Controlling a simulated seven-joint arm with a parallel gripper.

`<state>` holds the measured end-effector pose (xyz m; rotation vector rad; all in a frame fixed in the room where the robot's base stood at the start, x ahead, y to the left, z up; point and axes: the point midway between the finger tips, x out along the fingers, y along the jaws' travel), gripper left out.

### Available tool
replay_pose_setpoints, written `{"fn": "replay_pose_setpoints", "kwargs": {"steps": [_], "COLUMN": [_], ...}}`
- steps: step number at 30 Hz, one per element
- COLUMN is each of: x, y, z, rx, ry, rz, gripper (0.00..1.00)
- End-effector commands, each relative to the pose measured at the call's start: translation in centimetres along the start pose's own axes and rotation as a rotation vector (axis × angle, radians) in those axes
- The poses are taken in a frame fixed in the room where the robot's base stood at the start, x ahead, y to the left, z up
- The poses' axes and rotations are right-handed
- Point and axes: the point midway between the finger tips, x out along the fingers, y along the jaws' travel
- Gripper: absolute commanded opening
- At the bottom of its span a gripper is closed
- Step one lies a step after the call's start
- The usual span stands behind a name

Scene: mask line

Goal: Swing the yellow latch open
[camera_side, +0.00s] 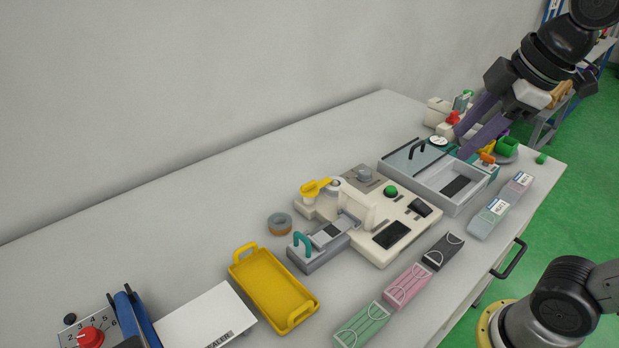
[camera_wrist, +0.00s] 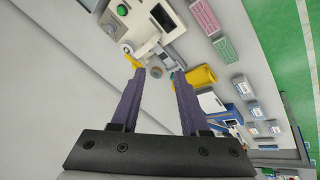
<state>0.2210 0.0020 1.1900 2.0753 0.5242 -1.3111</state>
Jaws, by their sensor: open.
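The yellow latch (camera_side: 316,188) sits at the back left corner of a cream machine (camera_side: 388,248), beside a pale round knob. In the wrist view the yellow latch (camera_wrist: 133,61) shows just beyond the left fingertip, partly close to it in the picture. My gripper (camera_side: 462,144) has purple fingers, spread apart with nothing between them. In the side view it is up at the right, over the far end of the table and well away from the latch. It also shows in the wrist view (camera_wrist: 159,76).
A grey tray with a clear lid (camera_side: 425,172) lies between gripper and machine. A yellow tray (camera_side: 245,270), a tape roll (camera_side: 279,223) and a white box (camera_side: 207,318) are to the left. Packs of masks (camera_side: 407,286) line the front edge. The table behind the machine is clear.

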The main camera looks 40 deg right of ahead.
Motion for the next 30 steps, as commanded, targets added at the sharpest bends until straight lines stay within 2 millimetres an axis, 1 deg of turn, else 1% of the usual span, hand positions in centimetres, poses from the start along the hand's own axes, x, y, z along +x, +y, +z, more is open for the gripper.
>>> {"fn": "replay_pose_setpoints", "kwargs": {"steps": [1,4,8,11,14,17,20,21,23,24,27,30], "x": [-0.2,-0.4,0.5,2.0,4.1,6.9,10.2,11.7,14.0,15.4,18.8,21.4], "y": [1.4,4.0,7.0,9.1,10.9,12.4,13.6,13.9,14.2,14.4,14.4,14.0], "z": [-1.7,-4.7,-8.4,-11.2,-13.7,-16.0,-17.9,-18.6,-19.4,-19.8,-20.5,-20.4], "rx": [-0.075,-0.228,-0.404,-0.52,-0.622,-0.704,-0.766,-0.782,-0.795,-0.796,-0.799,-0.801], "ry": [-0.012,-0.034,-0.057,-0.072,-0.086,-0.098,-0.112,-0.118,-0.127,-0.134,-0.15,-0.168], "rz": [-0.015,-0.045,-0.09,-0.128,-0.17,-0.213,-0.258,-0.275,-0.3,-0.314,-0.348,-0.385], "gripper": [0.45,0.45,0.45,0.45,0.45,0.45,0.45,0.45,0.45,0.45,0.45,0.45]}}
